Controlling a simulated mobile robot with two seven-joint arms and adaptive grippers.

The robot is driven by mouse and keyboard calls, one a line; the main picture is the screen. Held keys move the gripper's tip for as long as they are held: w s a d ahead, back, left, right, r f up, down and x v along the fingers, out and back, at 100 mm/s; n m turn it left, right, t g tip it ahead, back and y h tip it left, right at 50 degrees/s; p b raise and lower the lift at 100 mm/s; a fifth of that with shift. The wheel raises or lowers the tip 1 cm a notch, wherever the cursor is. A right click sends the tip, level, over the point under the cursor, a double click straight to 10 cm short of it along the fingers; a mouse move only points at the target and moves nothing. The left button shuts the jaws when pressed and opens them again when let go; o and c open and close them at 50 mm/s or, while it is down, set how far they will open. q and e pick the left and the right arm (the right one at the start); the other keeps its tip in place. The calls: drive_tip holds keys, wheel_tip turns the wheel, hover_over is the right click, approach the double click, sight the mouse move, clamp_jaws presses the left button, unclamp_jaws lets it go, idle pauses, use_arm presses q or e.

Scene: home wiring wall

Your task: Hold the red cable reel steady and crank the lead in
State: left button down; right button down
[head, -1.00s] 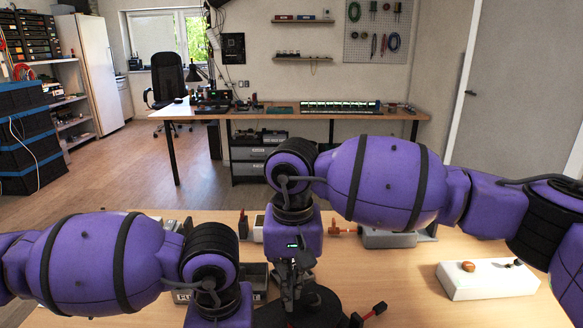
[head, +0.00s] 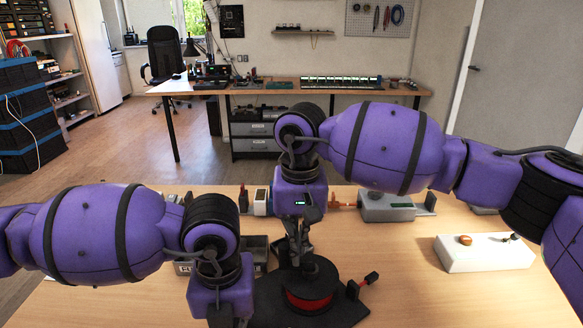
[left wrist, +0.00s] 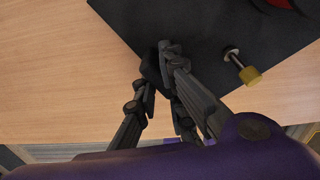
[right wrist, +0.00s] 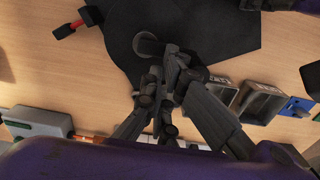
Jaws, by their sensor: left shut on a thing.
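The red cable reel (head: 310,301) shows in the head view as a black drum with a red band, on a black base (head: 345,311) at the front of the table. The base also shows in the left wrist view (left wrist: 205,28), where my left gripper (left wrist: 163,62) is shut on its edge. A brass-coloured knob (left wrist: 250,76) sticks out beside it. My right gripper (head: 298,260) points down over the reel. In the right wrist view its fingertips (right wrist: 160,72) are close together beside a round dark knob (right wrist: 148,44); whether they grip it is unclear.
A white block with knobs (head: 485,254) lies at the right, and a grey box (head: 388,207) stands behind. Grey bins (right wrist: 262,103) sit near my right gripper. The table's front right is clear.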

drive_tip(key=shift+w+d, duration=0.25)
drive_tip(key=shift+w, duration=0.2)
drive_tip(key=shift+w+d, duration=0.2)
drive_tip(key=shift+w, duration=0.25)
drive_tip(key=c, duration=2.5)
unclamp_jaws()
drive_tip(key=o, duration=0.5)
wheel_tip(320, 180, up, 12)
